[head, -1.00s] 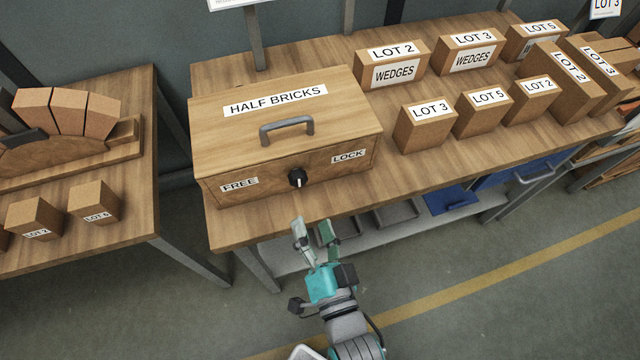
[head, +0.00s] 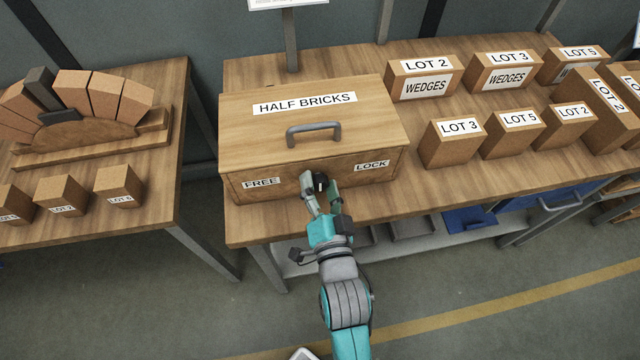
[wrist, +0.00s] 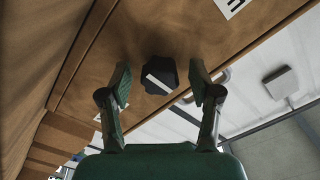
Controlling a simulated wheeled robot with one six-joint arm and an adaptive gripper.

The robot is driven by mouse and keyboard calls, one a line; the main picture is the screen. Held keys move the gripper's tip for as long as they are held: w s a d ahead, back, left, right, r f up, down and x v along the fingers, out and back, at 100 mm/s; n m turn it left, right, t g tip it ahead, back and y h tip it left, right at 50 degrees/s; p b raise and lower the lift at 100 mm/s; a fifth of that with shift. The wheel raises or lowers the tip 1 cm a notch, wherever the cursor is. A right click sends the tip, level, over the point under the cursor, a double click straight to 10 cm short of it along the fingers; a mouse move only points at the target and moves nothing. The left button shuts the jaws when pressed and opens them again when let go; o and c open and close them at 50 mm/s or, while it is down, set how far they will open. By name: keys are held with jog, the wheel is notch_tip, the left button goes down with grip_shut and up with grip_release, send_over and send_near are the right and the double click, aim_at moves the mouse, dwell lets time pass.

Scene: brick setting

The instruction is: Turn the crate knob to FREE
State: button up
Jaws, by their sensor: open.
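The wooden crate (head: 250,150) marked HALF BRICKS stands on the table, with its lid down and a grey handle on top. Its front has a FREE label (head: 262,183) at the left and a LOCK label (head: 371,165) at the right. The black knob (wrist: 153,70) sits between the labels and carries a white bar, slanted in the wrist view. My gripper (wrist: 161,84) is open, with one finger on each side of the knob and gaps visible. In the head view my gripper (head: 318,184) partly hides the knob, and the bar's direction is unclear there.
Several LOT boxes (head: 451,146) stand right of the crate on the same table (head: 420,203). A side table (head: 165,185) at the left holds a brick arch and small blocks. Grey and blue bins sit on a shelf below the table's front edge.

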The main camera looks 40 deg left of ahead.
jog(key=c, duration=1.1)
jog(key=shift+c, duration=0.2)
